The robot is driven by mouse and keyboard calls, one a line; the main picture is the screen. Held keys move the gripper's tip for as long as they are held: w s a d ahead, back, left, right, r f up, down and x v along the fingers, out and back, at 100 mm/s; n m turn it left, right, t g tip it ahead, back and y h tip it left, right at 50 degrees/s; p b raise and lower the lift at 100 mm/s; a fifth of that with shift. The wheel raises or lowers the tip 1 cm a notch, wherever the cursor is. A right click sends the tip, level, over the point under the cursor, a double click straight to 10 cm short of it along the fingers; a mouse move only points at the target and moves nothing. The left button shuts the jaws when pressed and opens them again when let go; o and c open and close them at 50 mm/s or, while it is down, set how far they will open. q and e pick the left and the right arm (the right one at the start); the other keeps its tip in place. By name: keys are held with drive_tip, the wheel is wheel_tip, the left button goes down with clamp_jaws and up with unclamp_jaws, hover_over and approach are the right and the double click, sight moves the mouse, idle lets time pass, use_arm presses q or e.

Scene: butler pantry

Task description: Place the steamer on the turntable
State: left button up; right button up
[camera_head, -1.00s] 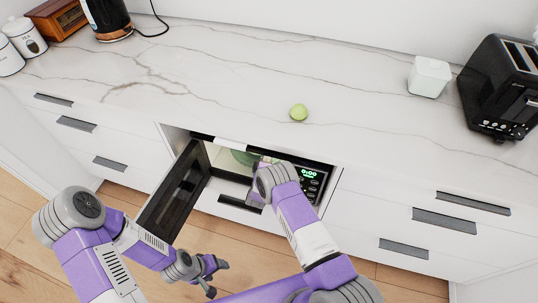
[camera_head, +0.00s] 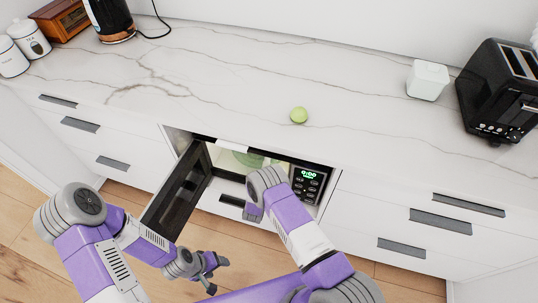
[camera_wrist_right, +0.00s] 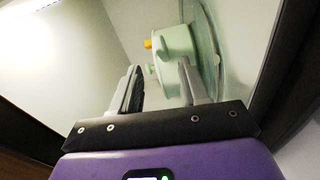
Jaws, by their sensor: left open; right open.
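The pale green steamer (camera_wrist_right: 174,44), with a small orange part, is inside the microwave (camera_head: 308,184). In the right wrist view it appears to rest against the glass turntable (camera_wrist_right: 208,50). In the head view a green patch of it (camera_head: 248,160) shows behind my right arm. My right gripper (camera_wrist_right: 160,88) is open and empty at the microwave opening. Its right finger overlaps the steamer in the wrist view; I cannot tell whether they touch. My right fingertips are hidden in the head view. My left gripper (camera_head: 214,275) is open and empty, low in front of the cabinets.
The microwave door (camera_head: 178,197) stands open to the left, near my left arm. A green round fruit (camera_head: 299,115) lies on the counter (camera_head: 200,75) above. A white container (camera_head: 428,80) and black toaster (camera_head: 498,90) stand right; a kettle (camera_head: 108,18) and canisters (camera_head: 30,40) stand left.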

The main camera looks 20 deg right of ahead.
drive_tip(key=s+f+m+g+y, duration=0.1)
drive_tip(key=s, duration=0.1)
drive_tip(key=s+f+m+g+y, duration=0.1)
drive_tip(key=s+f+m, duration=0.1)
drive_tip(key=s, duration=0.1)
drive_tip(key=s+a+f+m+g+y+p, duration=0.1)
drive_tip(key=s+g+y, duration=0.1)
drive_tip(key=s, duration=0.1)
drive_tip(key=shift+a+f, duration=0.1)
drive_tip(key=shift+f, duration=0.15)
drive_tip(key=s+a+r+m+g+y, duration=0.1)
drive_tip(key=s+a+m+g+y, duration=0.1)
drive_tip(key=s, duration=0.6)
drive_tip(key=s+a+r+m+g+y, duration=0.2)
drive_tip(key=s+m+g+y, duration=0.2)
drive_tip(key=s, duration=0.4)
drive_tip(key=s+a+r+m+g+y, duration=0.1)
drive_tip(key=s+a+m+g+y, duration=0.1)
drive_tip(key=s+g, duration=0.3)
drive_tip(key=s+m+y, duration=0.1)
drive_tip(key=s, duration=0.2)
drive_tip(key=shift+s+a+r+m, duration=0.2)
drive_tip(key=shift+s+a+m, duration=0.1)
drive_tip(key=shift+m, duration=0.1)
